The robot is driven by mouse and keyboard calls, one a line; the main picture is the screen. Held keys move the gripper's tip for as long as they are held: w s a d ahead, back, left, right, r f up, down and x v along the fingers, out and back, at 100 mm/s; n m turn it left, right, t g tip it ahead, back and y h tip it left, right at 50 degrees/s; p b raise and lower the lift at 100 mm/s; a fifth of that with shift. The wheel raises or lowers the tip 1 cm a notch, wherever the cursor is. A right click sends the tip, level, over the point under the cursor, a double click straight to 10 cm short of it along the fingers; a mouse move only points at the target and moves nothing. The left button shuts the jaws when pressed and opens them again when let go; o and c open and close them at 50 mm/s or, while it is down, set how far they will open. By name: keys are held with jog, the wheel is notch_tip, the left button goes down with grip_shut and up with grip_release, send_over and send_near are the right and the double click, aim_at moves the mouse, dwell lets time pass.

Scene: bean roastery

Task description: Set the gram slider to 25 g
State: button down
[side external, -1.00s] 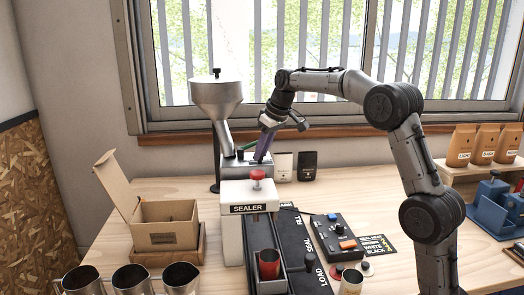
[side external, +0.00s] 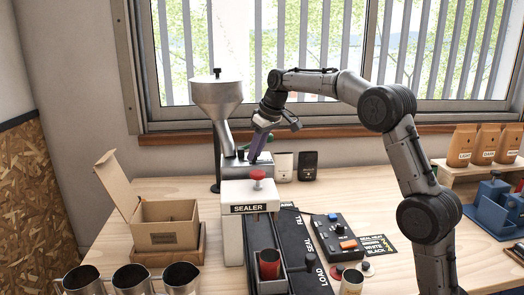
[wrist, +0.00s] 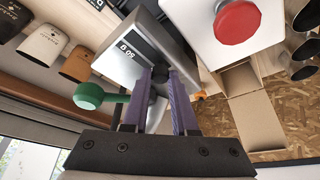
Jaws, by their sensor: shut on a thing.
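The metal dosing box (side external: 235,165) stands below the funnel hopper. In the wrist view the box (wrist: 186,52) shows a dark display (wrist: 138,45) with small digits that seem to read 20 g, turned in this view. My gripper (side external: 256,157) points down at the box. In the wrist view its purple fingers (wrist: 158,84) are closed around a small dark knob (wrist: 158,74), seemingly the gram slider. The fingers hide most of the knob, and its scale cannot be read. A green-knobbed lever (wrist: 88,95) is beside the fingers.
The hopper (side external: 216,95) rises behind the box. The sealer (side external: 250,205) with its red button (side external: 258,174) stands close in front. White (side external: 283,166) and black (side external: 307,165) bags stand just right. An open carton (side external: 165,225) is at the left, a control box (side external: 340,236) at the right.

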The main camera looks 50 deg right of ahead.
jog(key=shift+w+a+r, duration=0.1)
jog(key=shift+w+a, duration=0.25)
jog(key=c, duration=0.7)
grip_release()
jog(key=v, duration=1.3)
jog(key=shift+s+r, duration=0.25)
